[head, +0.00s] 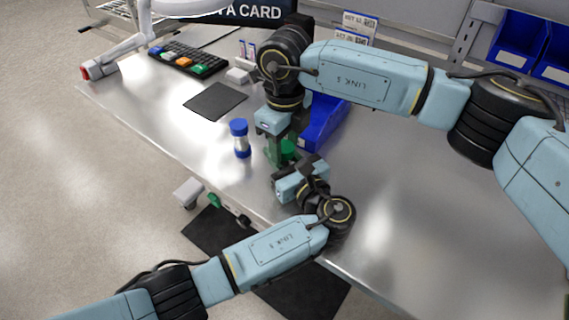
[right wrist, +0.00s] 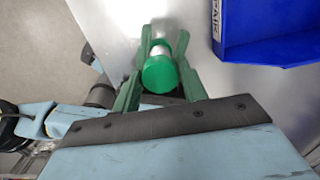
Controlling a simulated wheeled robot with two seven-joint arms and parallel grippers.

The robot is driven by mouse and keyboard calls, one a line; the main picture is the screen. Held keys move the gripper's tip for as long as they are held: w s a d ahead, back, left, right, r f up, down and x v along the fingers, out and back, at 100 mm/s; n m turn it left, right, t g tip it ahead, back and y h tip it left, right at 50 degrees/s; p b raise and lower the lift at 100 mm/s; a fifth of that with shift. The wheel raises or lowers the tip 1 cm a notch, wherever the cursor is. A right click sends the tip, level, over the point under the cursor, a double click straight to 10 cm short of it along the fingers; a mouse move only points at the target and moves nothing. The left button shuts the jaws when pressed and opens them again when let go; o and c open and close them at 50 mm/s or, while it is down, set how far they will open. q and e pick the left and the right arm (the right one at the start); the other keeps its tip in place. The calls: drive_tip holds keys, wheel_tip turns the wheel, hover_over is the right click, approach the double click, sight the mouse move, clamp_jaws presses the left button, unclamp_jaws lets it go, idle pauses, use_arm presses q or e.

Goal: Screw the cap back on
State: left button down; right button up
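A jar with a green cap (right wrist: 159,76) and a pale shiny body (right wrist: 161,50) lies between the two green fingers of my right gripper (right wrist: 164,34). The fingers run close along both sides of it; I cannot tell whether they touch it. In the head view my right gripper (head: 279,150) points down over the table, beside the green cap (head: 288,148). My left gripper (head: 288,186) is low beside the jar, near the table's front edge. Its fingers are hidden, and so is the jar's lower part. I cannot tell whether the cap is seated straight.
A blue-capped jar (head: 240,138) stands left of my grippers. A blue bin (head: 324,124) stands just behind them and also shows in the right wrist view (right wrist: 262,48). The table's right side is clear.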

drive_tip(key=c, duration=0.7)
drive_tip(key=o, duration=1.2)
drive_tip(key=shift+r, duration=0.1)
wheel_tip(320, 180, up, 12)
drive_tip(key=shift+f, duration=0.1)
use_arm(q)
drive_tip(key=c, duration=1)
unclamp_jaws()
